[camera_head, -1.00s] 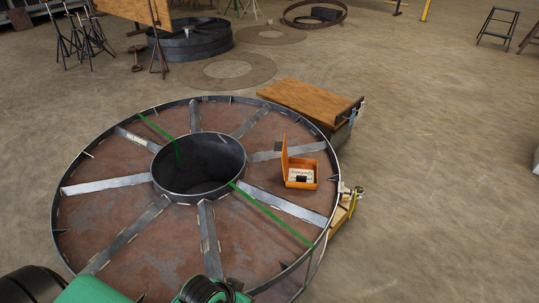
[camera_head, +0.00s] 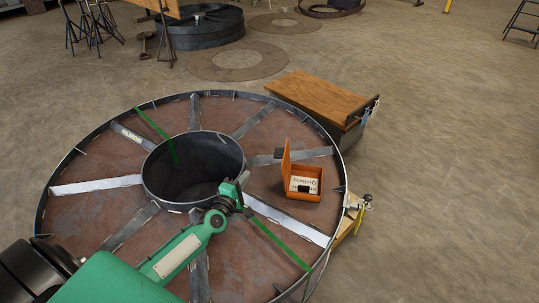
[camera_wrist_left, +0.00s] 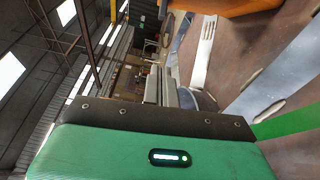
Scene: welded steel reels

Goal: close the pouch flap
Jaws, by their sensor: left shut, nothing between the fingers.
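The orange pouch (camera_head: 301,193) sits on the reel, right of its hub. Its flap (camera_head: 286,158) stands upright on the pouch's left side, so the pouch is open. A white card with writing and a small dark item show inside. My left gripper (camera_head: 243,188) is above the reel by the right rim of the hub, left of the pouch and apart from it. It is shut and empty. In the left wrist view an orange surface cuts across the top edge; I cannot tell which part it is. My right gripper is not in view.
The steel reel (camera_head: 92,226) has a raised rim, radial bars and an open hub (camera_head: 193,168). A green strap (camera_head: 281,246) crosses it. A wooden-topped stand (camera_head: 320,97) is behind the pouch. A clamp (camera_head: 366,201) sits at the right rim. Floor to the right is clear.

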